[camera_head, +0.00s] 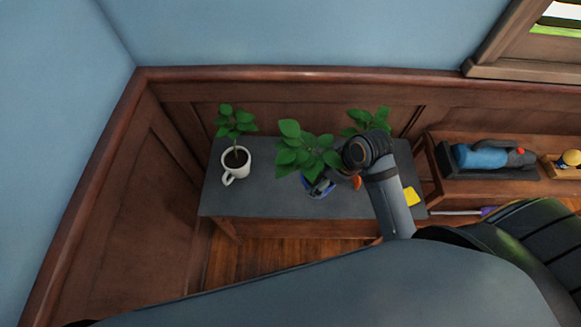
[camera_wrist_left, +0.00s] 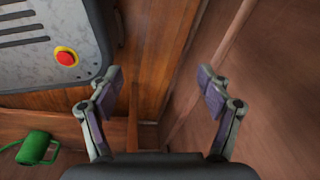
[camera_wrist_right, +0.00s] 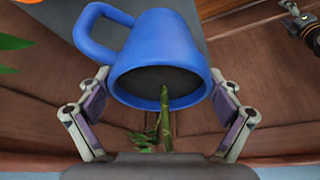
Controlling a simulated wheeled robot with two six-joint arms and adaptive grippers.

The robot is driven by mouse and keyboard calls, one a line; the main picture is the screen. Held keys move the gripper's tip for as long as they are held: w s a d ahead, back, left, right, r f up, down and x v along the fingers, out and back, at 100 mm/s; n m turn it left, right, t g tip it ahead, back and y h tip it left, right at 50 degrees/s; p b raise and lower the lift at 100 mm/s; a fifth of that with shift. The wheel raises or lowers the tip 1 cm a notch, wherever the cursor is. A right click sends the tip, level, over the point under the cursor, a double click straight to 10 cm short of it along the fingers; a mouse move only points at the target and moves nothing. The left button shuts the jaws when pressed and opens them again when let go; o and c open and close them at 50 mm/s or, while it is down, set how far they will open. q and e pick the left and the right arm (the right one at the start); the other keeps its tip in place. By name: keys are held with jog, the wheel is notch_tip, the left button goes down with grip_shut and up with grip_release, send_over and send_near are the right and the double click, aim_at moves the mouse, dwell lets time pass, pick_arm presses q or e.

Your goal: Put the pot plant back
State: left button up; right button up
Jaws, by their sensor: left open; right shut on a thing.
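A leafy plant in a blue mug (camera_head: 318,188) shows over the middle of the grey-topped table (camera_head: 262,203) in the head view. My right gripper (camera_head: 332,184) is shut on this blue mug, with a finger at each side. In the right wrist view the blue mug (camera_wrist_right: 160,62) shows its dark soil and green stem. Whether its base touches the table I cannot tell. A plant in a white mug (camera_head: 235,160) stands at the table's left. Another plant (camera_head: 368,119) is partly hidden behind my right arm. My left gripper (camera_wrist_left: 160,85) is open and empty, seen in the left wrist view.
A yellow item (camera_head: 411,196) lies at the table's right end. A low wooden bench (camera_head: 465,186) at the right holds a blue and grey object (camera_head: 492,156). A green watering can (camera_wrist_left: 36,147) and a red button (camera_wrist_left: 66,58) show in the left wrist view.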

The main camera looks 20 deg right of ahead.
aim_at(316, 166)
jog(key=w, duration=0.1)
jog(key=w+f, duration=0.1)
jog(key=w, duration=0.1)
jog(key=shift+w+a+f, duration=0.15)
jog(key=shift+w+a, duration=0.1)
jog(key=shift+w, duration=0.1)
jog(key=shift+w+a+f, duration=0.25)
jog(key=shift+w+f, duration=1.4)
jog(key=shift+f, duration=0.25)
jog(key=shift+w+a+f, duration=0.3)
jog(key=shift+w+f, duration=1.4)
jog(key=shift+f, duration=0.2)
jog(key=shift+w+a+f, duration=0.25)
jog(key=shift+w+f, duration=1.4)
jog(key=shift+f, duration=0.25)
jog(key=o, duration=1.5)
jog(key=shift+s, duration=0.1)
jog(key=shift+c, duration=0.2)
pick_arm(q)
jog(key=shift+s+d+f, duration=0.3)
jog(key=shift+s+d, duration=0.05)
jog(key=shift+d, duration=0.35)
jog(key=shift+r+p, duration=0.35)
jog(key=shift+r, duration=0.2)
pick_arm(e)
jog(key=v, duration=1.2)
